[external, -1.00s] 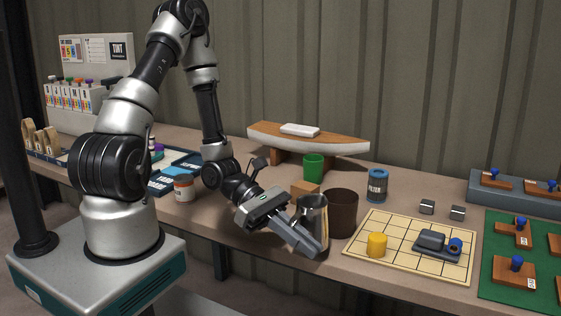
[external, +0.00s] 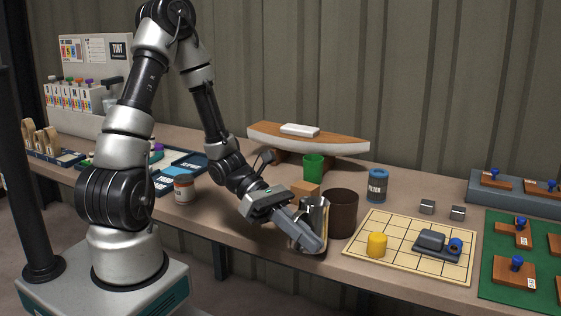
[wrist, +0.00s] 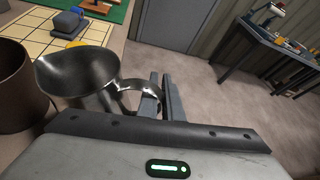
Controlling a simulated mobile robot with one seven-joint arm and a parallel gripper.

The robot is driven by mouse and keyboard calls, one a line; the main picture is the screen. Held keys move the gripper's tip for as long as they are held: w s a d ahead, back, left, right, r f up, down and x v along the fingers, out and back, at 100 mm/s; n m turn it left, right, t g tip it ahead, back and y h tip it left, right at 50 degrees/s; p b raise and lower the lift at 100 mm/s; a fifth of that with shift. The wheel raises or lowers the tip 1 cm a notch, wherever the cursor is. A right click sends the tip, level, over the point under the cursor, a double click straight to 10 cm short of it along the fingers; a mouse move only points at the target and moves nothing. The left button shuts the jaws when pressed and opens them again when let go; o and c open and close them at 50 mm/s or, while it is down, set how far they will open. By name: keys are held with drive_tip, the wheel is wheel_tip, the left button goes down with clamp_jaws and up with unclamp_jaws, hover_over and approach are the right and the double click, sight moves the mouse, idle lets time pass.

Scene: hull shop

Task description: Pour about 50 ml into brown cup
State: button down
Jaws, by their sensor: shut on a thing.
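The brown cup (external: 342,213) stands upright on the bench, just right of a shiny metal jug (external: 317,212). In the wrist view the cup (wrist: 18,92) is at the left edge, close beside the jug (wrist: 82,82). My gripper (external: 312,243) is shut on the jug's handle (wrist: 135,88), on the side away from the cup. The jug looks near upright and at or just above the bench; I cannot tell whether it touches. Its mouth shows dark inside, and no liquid level can be made out. The inside of the cup is mostly hidden.
A gridded board (external: 408,262) with a yellow cylinder (external: 377,245) lies right of the cup. A blue tin (external: 377,185), a green cup (external: 313,167) and an orange-brown block (external: 305,188) stand behind. The bench's front edge is close to the jug.

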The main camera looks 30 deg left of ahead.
drive_tip(key=r+p, duration=0.1)
drive_tip(key=w+r+n+g+p, duration=0.1)
drive_tip(key=r+p, duration=0.1)
drive_tip(key=shift+w+d+r, duration=0.1)
drive_tip(key=shift+w, duration=0.1)
wheel_tip(320, 180, up, 6)
drive_tip(key=n+g+p, duration=0.3)
drive_tip(key=n+p, duration=0.2)
drive_tip(key=p, duration=0.2)
hover_over(312, 222)
drive_tip(key=w+d, duration=0.1)
drive_tip(key=d, duration=0.1)
drive_tip(key=shift+w+d+r+n+g+h+p, duration=0.15)
drive_tip(key=shift+w+r+n+g, duration=0.1)
drive_tip(key=shift+w+r+n, duration=0.35)
drive_tip(key=shift+w+d+r+n+g+h+p, duration=0.15)
drive_tip(key=shift+w+r+n+g, duration=0.2)
drive_tip(key=shift+r, duration=0.35)
drive_tip(key=shift+w+r+n, duration=0.35)
drive_tip(key=shift+w+r, duration=0.05)
drive_tip(key=shift+w+d+r+n+h+p, duration=0.15)
drive_tip(key=shift+w+r+n+p, duration=0.1)
drive_tip(key=shift+w+p, duration=0.25)
drive_tip(key=shift+w+a+r+n+h+p, duration=0.15)
drive_tip(key=shift+w+n+p, duration=0.1)
drive_tip(key=shift+w+p, duration=0.2)
drive_tip(key=shift+w+d+r+p, duration=0.2)
drive_tip(key=shift+w+r+p, duration=0.05)
drive_tip(key=shift+w+p, duration=0.25)
